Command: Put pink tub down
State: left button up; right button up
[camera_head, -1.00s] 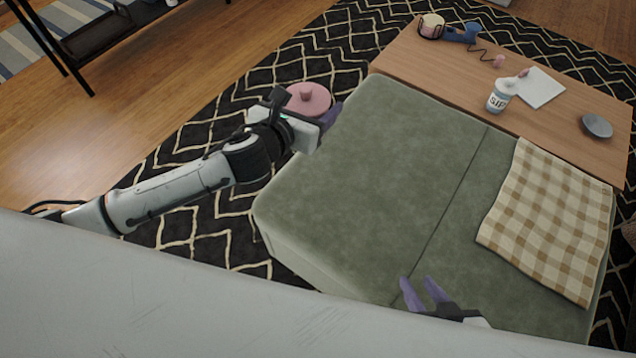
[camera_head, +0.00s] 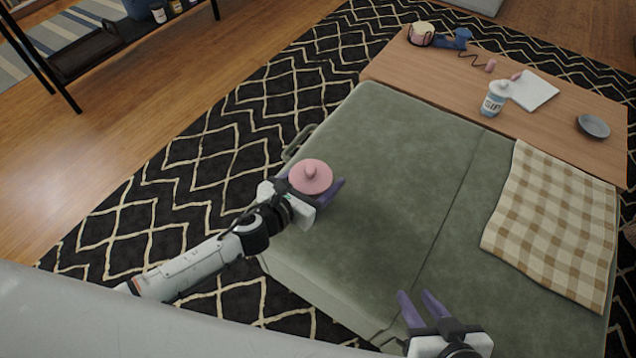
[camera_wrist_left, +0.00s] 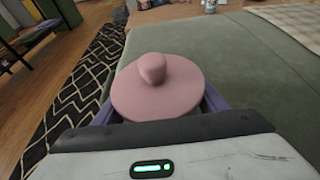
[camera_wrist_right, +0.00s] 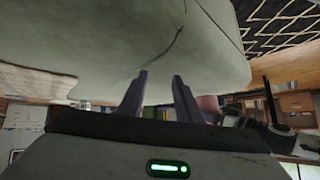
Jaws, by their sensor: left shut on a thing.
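The pink tub (camera_head: 311,175), with a round lid and a knob on top, is between the purple fingers of my left gripper (camera_head: 318,188). The gripper is shut on it. The tub looks upright over the left edge area of the green ottoman (camera_head: 385,170); I cannot tell whether it touches the surface. In the left wrist view the tub's lid (camera_wrist_left: 158,90) fills the middle between the fingers and hides its body. My right gripper (camera_head: 422,298) is open and empty over the ottoman's near side; its parted fingers also show in the right wrist view (camera_wrist_right: 158,98).
A checkered cloth (camera_head: 550,225) covers the ottoman's right part. A wooden table (camera_head: 440,75) behind holds a white bottle (camera_head: 495,98), a notepad (camera_head: 533,90), a grey bowl (camera_head: 593,127) and a blue item (camera_head: 456,38). The ottoman's middle is clear.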

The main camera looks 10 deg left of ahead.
pick_arm(q)
jog(key=shift+f, duration=0.55)
pick_arm(e)
jog(key=shift+f, duration=0.2)
pick_arm(q)
jog(key=shift+r, duration=0.15)
pick_arm(e)
jog(key=shift+s+r, duration=0.2)
jog(key=shift+r, duration=0.05)
pick_arm(q)
jog(key=shift+f, duration=0.25)
pick_arm(e)
jog(key=shift+f, duration=0.2)
pick_arm(q)
jog(key=o, duration=1.1)
pick_arm(e)
jog(key=shift+w, duration=0.1)
jog(key=shift+r, duration=0.1)
